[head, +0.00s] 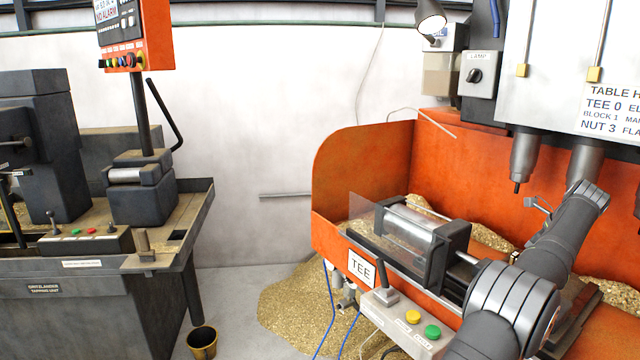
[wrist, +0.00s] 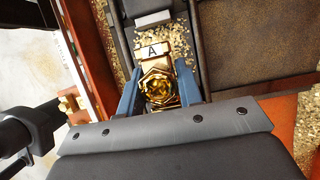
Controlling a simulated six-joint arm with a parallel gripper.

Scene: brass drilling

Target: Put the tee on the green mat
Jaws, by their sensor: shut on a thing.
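In the wrist view my gripper (wrist: 159,80) has its two blue fingers on either side of a shiny brass fitting (wrist: 160,90) and is shut on it. The fitting has a hexagonal, hollow end facing the camera; whether it is the tee I cannot tell for sure. A brass block marked "A" (wrist: 152,52) is just beyond it, and whether the two are one piece is unclear. In the head view my arm hides the fingers and the fitting. I see no green mat in either view.
Drill spindles (head: 523,158) hang above.

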